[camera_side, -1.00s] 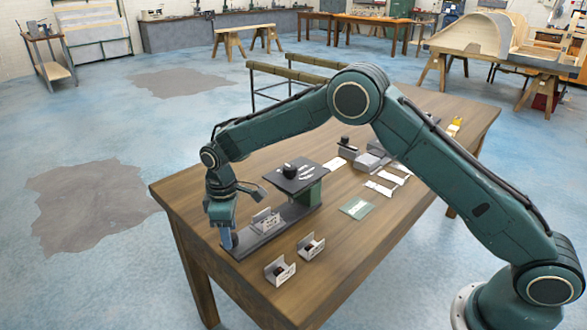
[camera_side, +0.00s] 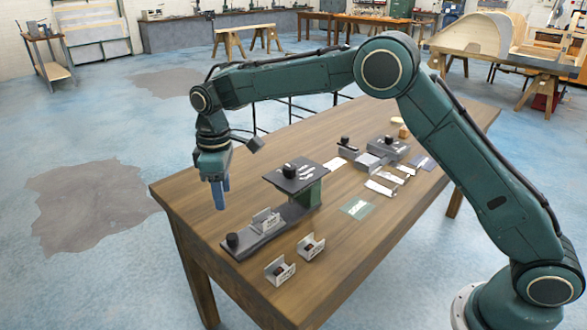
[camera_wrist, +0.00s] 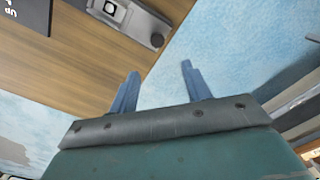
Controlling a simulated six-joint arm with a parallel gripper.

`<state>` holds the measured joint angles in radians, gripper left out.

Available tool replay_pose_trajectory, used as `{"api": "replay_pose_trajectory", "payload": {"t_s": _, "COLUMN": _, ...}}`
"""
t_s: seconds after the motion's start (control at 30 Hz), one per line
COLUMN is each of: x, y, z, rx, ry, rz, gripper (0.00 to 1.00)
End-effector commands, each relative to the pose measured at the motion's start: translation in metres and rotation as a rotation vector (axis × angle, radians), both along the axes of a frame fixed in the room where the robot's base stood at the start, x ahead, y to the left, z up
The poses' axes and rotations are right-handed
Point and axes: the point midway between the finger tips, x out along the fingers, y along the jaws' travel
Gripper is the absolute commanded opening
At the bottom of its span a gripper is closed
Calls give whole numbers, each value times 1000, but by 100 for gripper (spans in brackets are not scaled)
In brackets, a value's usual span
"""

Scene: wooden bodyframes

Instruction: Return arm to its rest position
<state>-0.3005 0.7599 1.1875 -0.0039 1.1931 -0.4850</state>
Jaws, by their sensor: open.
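My gripper (camera_side: 220,194) is at the left of the side view, raised above the left end of the wooden table (camera_side: 330,255). Its blue fingers point down, and nothing shows between them. In the wrist view my gripper (camera_wrist: 160,84) has its two blue fingers apart, with table edge and blue floor behind them. A dark base plate with a black knob (camera_side: 232,240) lies on the table below and slightly right of the fingers, apart from them. The knob end also shows in the wrist view (camera_wrist: 157,40).
A raised dark plate with a black knob (camera_side: 299,178) stands at mid-table. A small bracket (camera_side: 265,222) sits on the base plate. Two more brackets (camera_side: 279,270) (camera_side: 311,246) stand at the front. A green card (camera_side: 357,208) and grey blocks (camera_side: 388,147) lie farther right. The front right tabletop is clear.

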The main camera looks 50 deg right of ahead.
Motion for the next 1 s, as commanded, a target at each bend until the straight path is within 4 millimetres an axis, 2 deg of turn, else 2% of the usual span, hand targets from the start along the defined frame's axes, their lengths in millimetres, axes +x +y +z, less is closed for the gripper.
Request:
{"api": "replay_pose_trajectory", "payload": {"t_s": 0.27, "x": 0, "y": 0, "z": 1, "rx": 0, "ry": -1, "rz": -1, "gripper": 48}}
{"api": "replay_pose_trajectory", "payload": {"t_s": 0.47, "x": -5, "y": -6, "z": 13, "rx": 4, "ry": -14, "rz": -20, "gripper": 48}}
{"api": "replay_pose_trajectory", "payload": {"t_s": 0.67, "x": -21, "y": -24, "z": 44, "rx": 14, "ry": -46, "rz": -74, "gripper": 48}}
{"api": "replay_pose_trajectory", "payload": {"t_s": 1.0, "x": -72, "y": -63, "z": 105, "rx": 42, "ry": -124, "rz": -204, "gripper": 48}}
